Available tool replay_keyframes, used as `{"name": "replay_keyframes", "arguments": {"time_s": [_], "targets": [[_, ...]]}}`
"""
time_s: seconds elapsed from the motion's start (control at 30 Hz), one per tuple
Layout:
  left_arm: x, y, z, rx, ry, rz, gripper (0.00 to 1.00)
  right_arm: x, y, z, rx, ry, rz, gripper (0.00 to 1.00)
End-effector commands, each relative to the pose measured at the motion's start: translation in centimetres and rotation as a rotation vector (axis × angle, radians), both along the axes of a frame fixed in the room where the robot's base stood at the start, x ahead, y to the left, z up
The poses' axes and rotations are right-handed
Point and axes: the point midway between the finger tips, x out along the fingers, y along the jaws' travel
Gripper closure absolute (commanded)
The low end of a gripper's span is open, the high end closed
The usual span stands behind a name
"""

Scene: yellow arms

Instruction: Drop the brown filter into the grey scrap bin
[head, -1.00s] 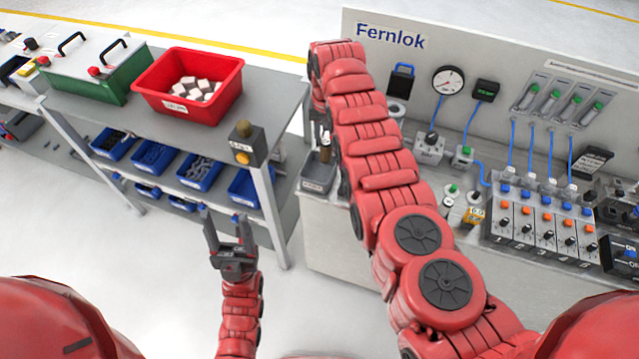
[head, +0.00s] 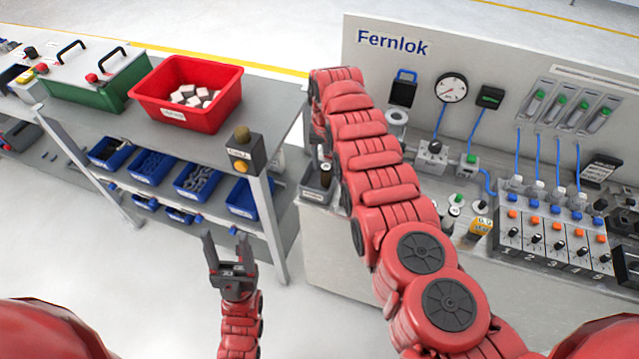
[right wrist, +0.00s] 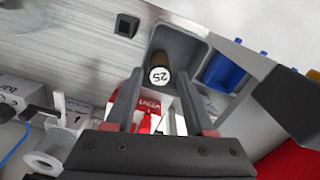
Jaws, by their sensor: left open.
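The grey scrap bin (head: 316,196) sits at the left end of the grey bench. The brown filter (head: 325,174) is inside it, partly hidden. In the right wrist view the filter (right wrist: 160,74) shows its white end marked 25 within the bin (right wrist: 186,47); whether it stands or leans I cannot tell. My right gripper (right wrist: 158,90) is open, with its fingers apart and pointing at the bin, and the filter shows between and beyond their tips. My right arm hides this gripper in the head view. My left gripper (head: 229,258) is open and empty, low in front of the shelf.
A red bin (head: 190,115) with white blocks and a green box (head: 95,95) stand on the left shelf. Blue bins (head: 198,180) fill the lower shelf. Gauges and hoses crowd the Fernlok bench (head: 370,80) at right.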

Motion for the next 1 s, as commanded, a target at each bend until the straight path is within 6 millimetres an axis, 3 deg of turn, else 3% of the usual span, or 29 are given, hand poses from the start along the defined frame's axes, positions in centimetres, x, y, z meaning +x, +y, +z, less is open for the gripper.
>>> {"name": "replay_keyframes", "arguments": {"time_s": [0.1, 0.47, 0.63, 0.8, 1.0], "targets": [[0.0, 0.0, 0.0, 0.000, 0.000, 0.000, 0.40, 0.0, 0.0, 0.0, 0.000, 0.000, 0.000, 0.29], [0.0, 0.0, 0.0, 0.000, 0.000, 0.000, 0.40, 0.1, 0.0, 0.5, 0.001, -0.002, 0.000, 0.29], [0.0, 0.0, -0.1, 0.000, 0.000, 0.000, 0.40, 0.1, 0.1, 3.1, 0.002, -0.008, 0.002, 0.29], [0.0, 0.0, -2.2, 0.000, 0.000, 0.000, 0.40, 0.2, 0.0, 6.9, 0.003, -0.006, -0.001, 0.29], [0.0, 0.0, -3.2, 0.000, 0.000, 0.000, 0.40, 0.1, 0.0, 10.8, 0.002, -0.003, 0.000, 0.29]]}}
